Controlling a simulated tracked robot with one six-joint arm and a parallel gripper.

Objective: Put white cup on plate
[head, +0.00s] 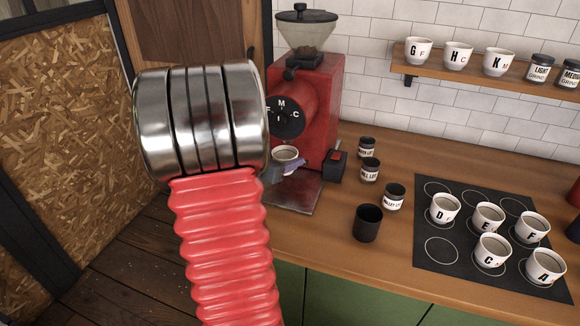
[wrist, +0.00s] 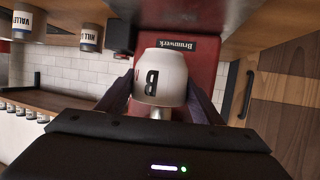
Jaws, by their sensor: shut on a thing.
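The white cup (wrist: 160,75), marked with a black B, is between the two fingers of my gripper (wrist: 160,98) in the wrist view. My gripper is shut on it. In the head view the cup (head: 285,154) is in front of the red grinder, above its dark base tray, with my gripper (head: 287,167) partly hidden behind my arm. Whether the cup touches the tray is unclear. The black plate (head: 428,274) lies on the counter at the right, away from my gripper. It has ring marks and carries several white lettered cups. A ring at its front left is bare.
The red grinder (head: 326,110) stands close behind the held cup. A black cup (head: 367,224) and several small dark jars (head: 393,197) stand on the wooden counter (head: 330,262) between grinder and plate. A shelf (head: 450,72) above holds more cups and jars.

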